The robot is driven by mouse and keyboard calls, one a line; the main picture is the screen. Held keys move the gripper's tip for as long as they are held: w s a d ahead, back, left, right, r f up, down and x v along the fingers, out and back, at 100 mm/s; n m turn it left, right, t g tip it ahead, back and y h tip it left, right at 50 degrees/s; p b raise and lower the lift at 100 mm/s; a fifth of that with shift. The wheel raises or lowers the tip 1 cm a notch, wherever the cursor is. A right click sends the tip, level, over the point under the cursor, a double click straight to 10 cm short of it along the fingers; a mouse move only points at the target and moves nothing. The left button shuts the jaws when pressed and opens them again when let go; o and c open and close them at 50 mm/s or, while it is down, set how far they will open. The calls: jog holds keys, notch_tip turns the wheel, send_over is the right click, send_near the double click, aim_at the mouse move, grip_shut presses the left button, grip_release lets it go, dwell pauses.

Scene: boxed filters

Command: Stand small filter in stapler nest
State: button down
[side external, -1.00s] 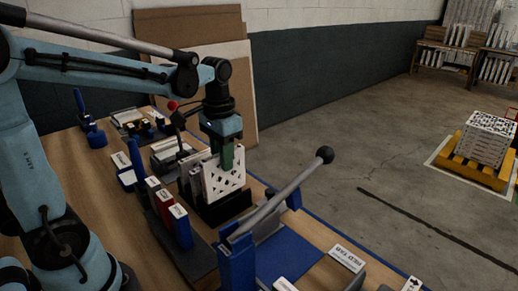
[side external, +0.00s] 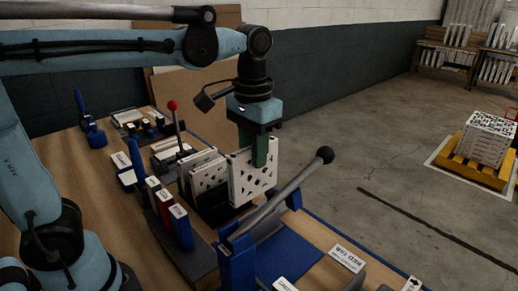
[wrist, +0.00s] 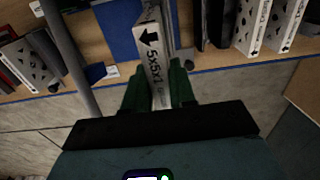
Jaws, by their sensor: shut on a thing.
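My gripper (side external: 259,152) has green fingers shut on the upper part of a white filter (side external: 252,180) with a patterned, cut-out face. The filter hangs upright between the black rack and the long-handled device. In the wrist view, the filter (wrist: 152,65) shows its narrow edge with an arrow and "5x5x1" between the fingers (wrist: 157,92). A blue fixture with a long grey lever (side external: 285,195) and black knob, possibly the stapler, stands in front of the filter. Its blue plate (side external: 287,258) looks empty. I cannot make out a nest clearly.
Other white filters (side external: 207,175) stand in the black rack (side external: 214,213), left of the held one. Small red and blue boxes (side external: 180,226) stand at the left. A red-knobbed lever (side external: 174,107) rises behind. A white label (side external: 347,258) lies at the front right.

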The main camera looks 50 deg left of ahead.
aim_at(254, 171)
jog(key=shift+f, duration=0.1)
dwell(0.3)
jog(key=shift+f, duration=2.3)
notch_tip(254, 171, down, 7)
dwell(3.0)
jog(key=c, duration=0.8)
grip_release()
jog(key=shift+c, duration=0.2)
notch_tip(254, 171, up, 12)
jog(key=shift+s, duration=0.1)
jog(key=s+a+f+t, duration=0.4)
jog(key=a+f+t, duration=0.1)
jog(key=f+t, duration=0.1)
jog(key=shift+s+f+t, duration=0.35)
jog(key=shift+f+t, duration=0.05)
jog(key=shift+t, duration=0.2)
